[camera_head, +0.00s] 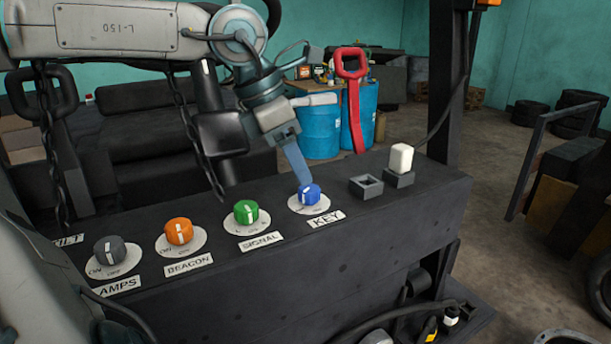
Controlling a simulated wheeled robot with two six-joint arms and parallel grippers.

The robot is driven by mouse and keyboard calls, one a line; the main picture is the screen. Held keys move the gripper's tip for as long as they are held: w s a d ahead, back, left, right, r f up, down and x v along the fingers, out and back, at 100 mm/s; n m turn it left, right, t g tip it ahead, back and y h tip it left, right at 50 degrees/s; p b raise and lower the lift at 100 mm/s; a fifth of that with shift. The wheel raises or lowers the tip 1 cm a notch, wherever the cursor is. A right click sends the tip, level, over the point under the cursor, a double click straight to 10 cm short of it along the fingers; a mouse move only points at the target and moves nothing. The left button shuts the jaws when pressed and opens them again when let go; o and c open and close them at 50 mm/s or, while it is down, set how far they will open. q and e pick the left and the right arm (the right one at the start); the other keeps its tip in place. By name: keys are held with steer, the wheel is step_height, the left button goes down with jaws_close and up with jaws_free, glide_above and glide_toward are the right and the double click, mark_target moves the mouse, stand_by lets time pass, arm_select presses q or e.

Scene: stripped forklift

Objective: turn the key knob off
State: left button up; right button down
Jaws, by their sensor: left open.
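The blue key knob (309,195) sits on a round white dial plate on the black panel, above the KEY label (326,217). A short white mark shows on the knob, but its exact setting is too small to tell. My left gripper (300,174) reaches down from above and behind the knob. Its blue-grey finger ends right at the knob's back left edge; whether it touches is unclear. The gripper is open, though its other finger is not clearly seen. My right gripper is not in view.
Green signal (246,212), orange beacon (179,232) and grey lamps (110,251) knobs stand in a row to the left. An empty square socket (366,186) and a white rocker-like block (401,158) are to the right. A red-handled lever (353,100) rises behind the panel.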

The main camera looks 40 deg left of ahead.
mark_target(309, 187)
arm_select(q)
steer(key=x, duration=0.4)
steer(key=shift+w+a, duration=0.15)
steer(key=shift+w, duration=0.05)
steer(key=shift+f, duration=0.35)
steer(key=c, duration=1)
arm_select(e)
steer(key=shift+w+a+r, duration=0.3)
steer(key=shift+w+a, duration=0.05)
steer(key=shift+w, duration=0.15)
